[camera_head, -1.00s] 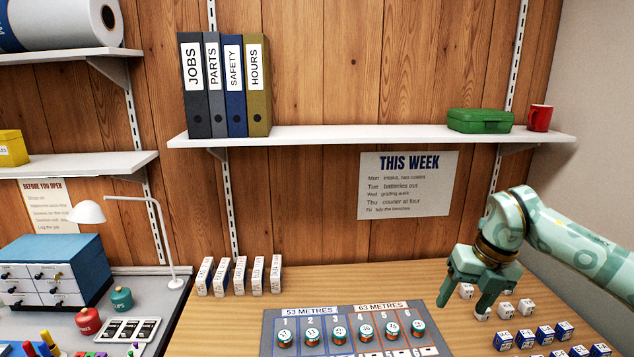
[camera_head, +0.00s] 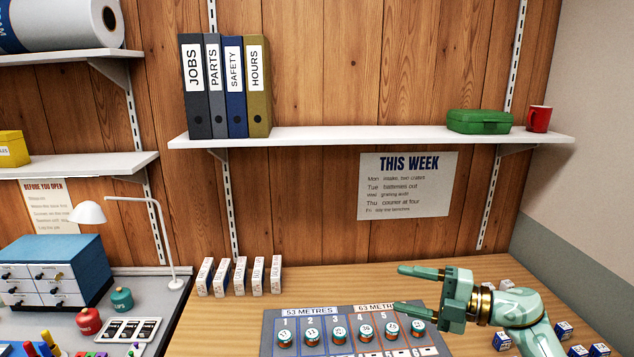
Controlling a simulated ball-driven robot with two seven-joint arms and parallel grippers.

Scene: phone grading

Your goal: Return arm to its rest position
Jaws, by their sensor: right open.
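My right gripper (camera_head: 405,288) is in the camera_head view at the lower right, over the right part of the wooden bench. Its two green fingers are spread apart and point left, with nothing between them. Its lower finger reaches over the upper right part of the grading mat (camera_head: 270,335) and hides some of its "63 METRES" label. My right arm (camera_head: 515,307) comes in from the bottom right and hides some of the small cubes behind it. My left gripper is not in view.
A row of teal-and-copper spools (camera_head: 339,335) stands on the mat. Small white-and-blue boxes (camera_head: 563,330) lie right of my arm. Upright white boxes (camera_head: 240,276) stand at the bench's back left. A lamp (camera_head: 160,230) is further left. A shelf (camera_head: 370,136) runs above.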

